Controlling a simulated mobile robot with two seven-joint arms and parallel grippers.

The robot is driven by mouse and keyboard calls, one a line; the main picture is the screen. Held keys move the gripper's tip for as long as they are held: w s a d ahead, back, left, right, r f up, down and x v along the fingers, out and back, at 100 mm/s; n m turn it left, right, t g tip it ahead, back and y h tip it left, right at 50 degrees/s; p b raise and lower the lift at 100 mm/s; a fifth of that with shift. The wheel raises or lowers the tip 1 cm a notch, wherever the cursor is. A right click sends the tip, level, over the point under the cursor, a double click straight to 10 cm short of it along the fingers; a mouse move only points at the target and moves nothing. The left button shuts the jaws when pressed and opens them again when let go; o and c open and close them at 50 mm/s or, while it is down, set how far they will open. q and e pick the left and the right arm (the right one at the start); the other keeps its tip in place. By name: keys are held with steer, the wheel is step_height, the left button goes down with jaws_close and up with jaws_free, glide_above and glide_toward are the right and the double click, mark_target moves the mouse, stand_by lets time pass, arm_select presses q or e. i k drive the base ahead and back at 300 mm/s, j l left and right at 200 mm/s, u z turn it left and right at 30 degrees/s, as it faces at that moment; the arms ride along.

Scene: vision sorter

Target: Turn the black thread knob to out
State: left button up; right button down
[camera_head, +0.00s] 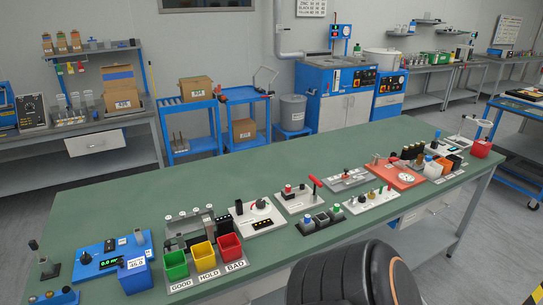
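Several small fixtures with dark knobs stand on the green bench (150,200). A white plate (262,224) in the middle carries a black knob (261,203) and a dark block with small yellow parts. Another white plate (303,205) to its right carries a dark knob with red and a red lever (315,185). The labels are too small to read, so I cannot tell which knob is the thread knob or how it is set. Neither of my grippers shows in this view.
Green, yellow and red bins (231,247) stand at the front, left of the middle plate. A blue device with a green display (108,254) is at the left. An orange-red plate (398,172) stands toward the right. The left rear of the bench is clear.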

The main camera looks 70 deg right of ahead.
mark_target(260, 204)
steer(key=z, duration=0.5)
steer(key=l+z, duration=0.15)
steer(key=z, duration=0.3)
steer(key=l+z, duration=0.1)
steer(key=z, duration=0.4)
steer(key=l+z, duration=0.1)
steer(key=z, duration=0.4)
steer(key=l+u, duration=0.1)
steer(key=u, duration=0.3)
steer(key=l+u, duration=0.1)
steer(key=u, duration=0.35)
steer(key=l+u, duration=0.1)
steer(key=u, duration=0.3)
steer(key=l+u, duration=0.35)
steer(key=k+l+u, duration=0.2)
steer(key=l+u, duration=0.2)
